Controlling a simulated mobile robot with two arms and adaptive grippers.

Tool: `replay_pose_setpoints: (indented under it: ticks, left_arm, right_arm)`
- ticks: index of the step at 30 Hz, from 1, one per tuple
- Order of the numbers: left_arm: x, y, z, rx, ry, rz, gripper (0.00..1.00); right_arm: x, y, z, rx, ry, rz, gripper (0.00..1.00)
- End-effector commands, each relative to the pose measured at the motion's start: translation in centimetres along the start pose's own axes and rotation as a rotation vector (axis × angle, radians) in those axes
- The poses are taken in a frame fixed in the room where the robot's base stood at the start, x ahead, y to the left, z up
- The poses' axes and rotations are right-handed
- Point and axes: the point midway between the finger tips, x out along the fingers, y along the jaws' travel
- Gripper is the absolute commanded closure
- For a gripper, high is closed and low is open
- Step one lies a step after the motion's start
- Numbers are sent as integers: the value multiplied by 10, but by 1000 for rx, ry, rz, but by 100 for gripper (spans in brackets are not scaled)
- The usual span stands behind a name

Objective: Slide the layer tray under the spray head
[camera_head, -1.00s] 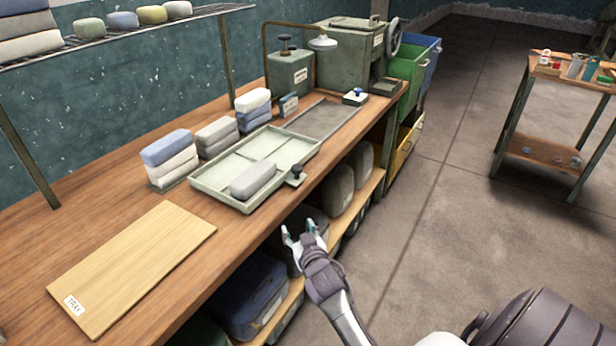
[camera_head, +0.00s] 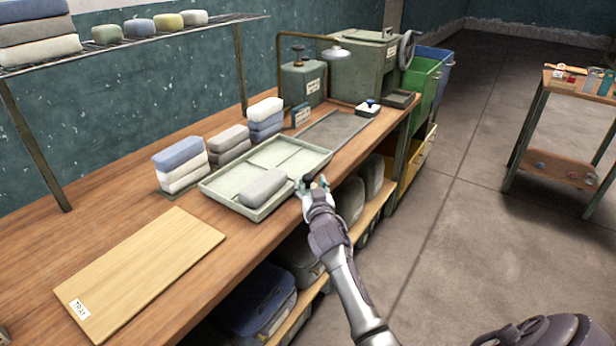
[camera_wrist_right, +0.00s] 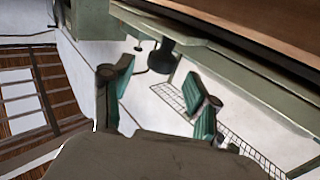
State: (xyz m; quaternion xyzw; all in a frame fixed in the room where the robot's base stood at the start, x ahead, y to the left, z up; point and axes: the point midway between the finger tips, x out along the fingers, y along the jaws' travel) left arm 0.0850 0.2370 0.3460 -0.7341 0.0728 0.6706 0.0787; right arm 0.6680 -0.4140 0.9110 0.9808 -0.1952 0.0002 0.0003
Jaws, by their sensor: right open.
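The layer tray (camera_head: 238,178) is a pale green, shallow divided tray on the wooden bench, with one grey bundle (camera_head: 263,188) in its near compartment. Its dark knob (camera_wrist_right: 163,56) shows in the right wrist view on a bracket at the tray's side. My right gripper (camera_head: 313,184) is at the tray's front right side by this knob. In the right wrist view the gripper (camera_wrist_right: 158,85) is open, with teal pads apart and the knob just beyond them. The spray head (camera_head: 339,52) hangs on a bent pipe behind and right of the tray. My left gripper is not in view.
A grey flat strip (camera_head: 338,130) lies clear on the bench right of the tray. Stacks of folded bundles (camera_head: 180,165) stand behind the tray. A wooden board labelled TRAY (camera_head: 140,275) lies to the left. A green machine (camera_head: 350,75) stands at the far end.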

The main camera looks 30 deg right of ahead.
Motion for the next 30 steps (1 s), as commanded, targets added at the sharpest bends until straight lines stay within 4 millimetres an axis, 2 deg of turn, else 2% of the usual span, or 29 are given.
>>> replay_pose_setpoints:
  ticks: [3, 7, 19, 30]
  left_arm:
    - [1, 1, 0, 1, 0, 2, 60]
    - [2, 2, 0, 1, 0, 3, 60]
    - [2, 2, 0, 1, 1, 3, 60]
    - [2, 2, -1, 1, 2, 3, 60]
  right_arm:
    - [19, 0, 0, 1, 0, 1, 41]
    - [30, 0, 0, 1, -1, 1, 41]
    - [36, 0, 0, 1, -1, 0, 41]
    - [36, 0, 1, 1, -1, 0, 100]
